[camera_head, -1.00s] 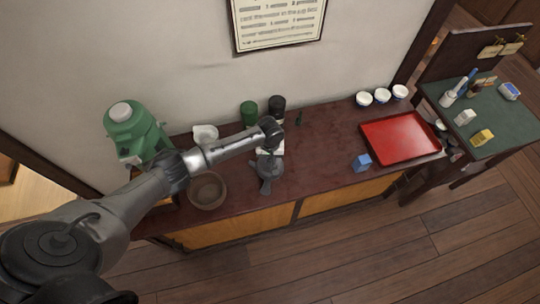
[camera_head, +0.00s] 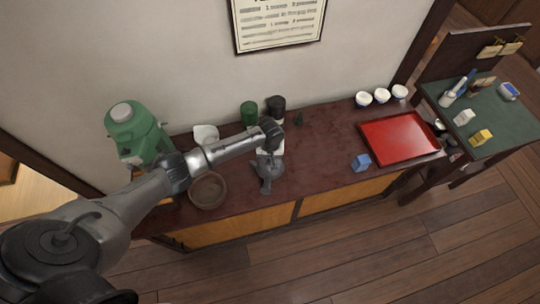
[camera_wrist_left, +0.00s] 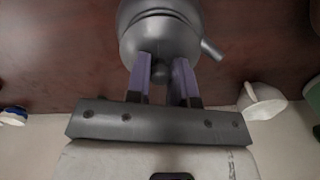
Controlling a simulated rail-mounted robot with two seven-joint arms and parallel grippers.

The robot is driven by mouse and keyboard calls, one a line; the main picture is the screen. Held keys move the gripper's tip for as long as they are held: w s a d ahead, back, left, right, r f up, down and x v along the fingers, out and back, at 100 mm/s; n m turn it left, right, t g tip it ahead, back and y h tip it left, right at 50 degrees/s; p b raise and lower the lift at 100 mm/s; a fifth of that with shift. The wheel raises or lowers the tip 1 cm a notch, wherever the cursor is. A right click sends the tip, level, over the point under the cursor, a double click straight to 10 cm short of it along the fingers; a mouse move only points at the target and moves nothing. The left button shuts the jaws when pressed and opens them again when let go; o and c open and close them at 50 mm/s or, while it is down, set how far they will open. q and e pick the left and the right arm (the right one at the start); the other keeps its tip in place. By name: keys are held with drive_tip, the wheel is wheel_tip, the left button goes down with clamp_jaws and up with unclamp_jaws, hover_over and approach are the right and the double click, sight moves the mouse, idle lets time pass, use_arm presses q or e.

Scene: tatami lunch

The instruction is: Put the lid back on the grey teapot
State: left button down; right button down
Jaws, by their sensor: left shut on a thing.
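The grey teapot (camera_head: 266,184) stands on the dark red counter in the head view, just in front of my left gripper (camera_head: 268,158). In the left wrist view its rounded grey form (camera_wrist_left: 158,40) fills the top middle, with the spout (camera_wrist_left: 211,49) pointing right. My left gripper (camera_wrist_left: 161,78) is shut on the lid's small dark round knob (camera_wrist_left: 160,73), which sits between its two purplish fingers. The lid's edge blends into the grey pot, so I cannot tell whether lid and pot touch. My right gripper is not in view.
A brown bowl (camera_head: 208,190), a white pouring bowl (camera_head: 205,134), a green canister (camera_head: 249,112) and a black canister (camera_head: 276,106) stand near the teapot. Counter between teapot and block is clear.

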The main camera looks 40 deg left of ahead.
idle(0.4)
use_arm(q)
drive_tip(key=c, duration=1.3)
unclamp_jaws()
drive_tip(key=o, duration=0.9)
drive_tip(key=shift+c, duration=0.2)
drive_tip(key=shift+r, duration=0.1)
drive_tip(key=shift+r+p, duration=1.15)
drive_tip(key=shift+p, duration=0.35)
drive_tip(key=shift+r+p, duration=2.25)
drive_tip(key=shift+p, duration=0.5)
drive_tip(key=shift+c, duration=0.3)
